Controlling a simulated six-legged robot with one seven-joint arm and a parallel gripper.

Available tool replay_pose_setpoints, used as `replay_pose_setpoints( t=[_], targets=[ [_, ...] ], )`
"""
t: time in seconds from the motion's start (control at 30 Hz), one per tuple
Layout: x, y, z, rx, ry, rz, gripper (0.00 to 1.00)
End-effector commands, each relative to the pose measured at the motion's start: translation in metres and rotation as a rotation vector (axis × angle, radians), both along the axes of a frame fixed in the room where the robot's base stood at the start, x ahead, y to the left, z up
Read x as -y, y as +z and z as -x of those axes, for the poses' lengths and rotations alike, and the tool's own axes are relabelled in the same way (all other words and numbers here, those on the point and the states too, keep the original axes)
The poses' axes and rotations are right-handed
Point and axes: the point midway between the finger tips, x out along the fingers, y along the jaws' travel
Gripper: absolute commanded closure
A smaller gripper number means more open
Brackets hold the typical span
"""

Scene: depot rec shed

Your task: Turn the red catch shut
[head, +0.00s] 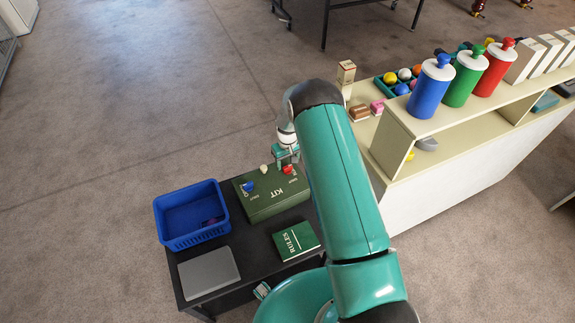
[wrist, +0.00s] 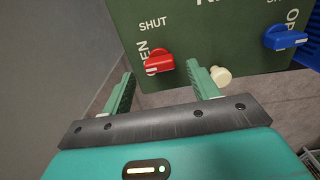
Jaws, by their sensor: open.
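A dark green KIT box (head: 285,205) lies on a low dark table. Its red catch (head: 289,169) also shows in the wrist view (wrist: 158,61), lying roughly crosswise beside the word OPEN, with SHUT printed above. My gripper (head: 288,156) is at the box's far right edge. In the wrist view, its green fingers (wrist: 160,80) are spread apart, one on each side of the red catch, with nothing clamped between them. Whether a finger touches the catch, I cannot tell. A blue catch (head: 248,186) sits on the same face, also in the wrist view (wrist: 287,38).
A cream knob (head: 263,168) stands near the red catch, close to my right finger in the wrist view (wrist: 221,77). A blue basket (head: 180,238), a grey flat case (head: 208,273) and a RULES book (head: 297,241) share the table. A cream shelf (head: 400,150) stands to the right.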

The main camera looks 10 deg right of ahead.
Motion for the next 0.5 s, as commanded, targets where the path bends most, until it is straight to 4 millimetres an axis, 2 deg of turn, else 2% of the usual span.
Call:
replay_pose_setpoints(
  t=[0.1,0.2,0.5],
  targets=[
    [0.000,-0.018,-0.001,-0.001,0.000,0.000,0.40],
    [0.001,-0.026,-0.002,0.001,0.000,0.000,0.40],
    [0.001,-0.030,-0.003,0.001,-0.001,0.000,0.40]
  ],
)
